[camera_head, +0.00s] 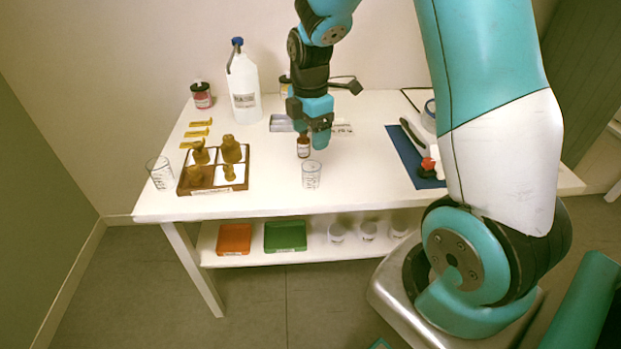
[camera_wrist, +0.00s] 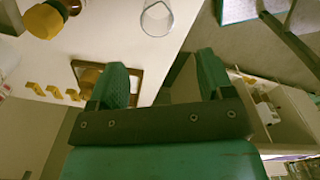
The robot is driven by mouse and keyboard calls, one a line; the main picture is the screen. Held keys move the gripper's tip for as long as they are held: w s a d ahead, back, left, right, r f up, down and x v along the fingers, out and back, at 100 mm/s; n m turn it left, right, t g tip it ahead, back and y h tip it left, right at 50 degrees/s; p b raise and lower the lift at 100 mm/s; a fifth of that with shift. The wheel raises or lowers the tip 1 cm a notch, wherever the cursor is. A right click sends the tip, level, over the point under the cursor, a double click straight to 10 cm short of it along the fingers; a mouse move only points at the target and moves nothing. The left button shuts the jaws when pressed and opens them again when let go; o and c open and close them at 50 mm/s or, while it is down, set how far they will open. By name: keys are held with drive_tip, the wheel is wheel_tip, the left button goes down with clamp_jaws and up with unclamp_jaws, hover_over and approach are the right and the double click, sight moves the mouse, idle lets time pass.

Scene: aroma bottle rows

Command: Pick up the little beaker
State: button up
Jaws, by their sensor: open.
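The little beaker (camera_head: 311,176) is clear glass with dark markings and stands upright near the table's front edge. In the wrist view a clear glass rim (camera_wrist: 157,19) shows at the top, beyond my fingertips; it seems to be this beaker. A larger clear beaker (camera_head: 160,174) stands at the table's left front. My gripper (camera_head: 316,138) is above and behind the little beaker, apart from it. Its two green fingers are spread with nothing between them in the wrist view (camera_wrist: 158,72).
A small brown bottle (camera_head: 303,147) stands just behind the little beaker, close below my gripper. A brown divided tray (camera_head: 212,190) with several brown pieces is to the left. A white jug (camera_head: 244,88) stands at the back. A blue mat (camera_head: 409,150) with tools lies right.

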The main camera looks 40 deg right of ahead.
sight(311, 174)
wheel_tip(311, 174, down, 8)
drive_tip(key=shift+f, duration=0.1)
drive_tip(key=f, duration=0.4)
drive_tip(key=shift+w+d+f, duration=0.15)
drive_tip(key=shift+d+f, duration=0.1)
drive_tip(key=shift+f, duration=0.15)
drive_tip(key=c, duration=1)
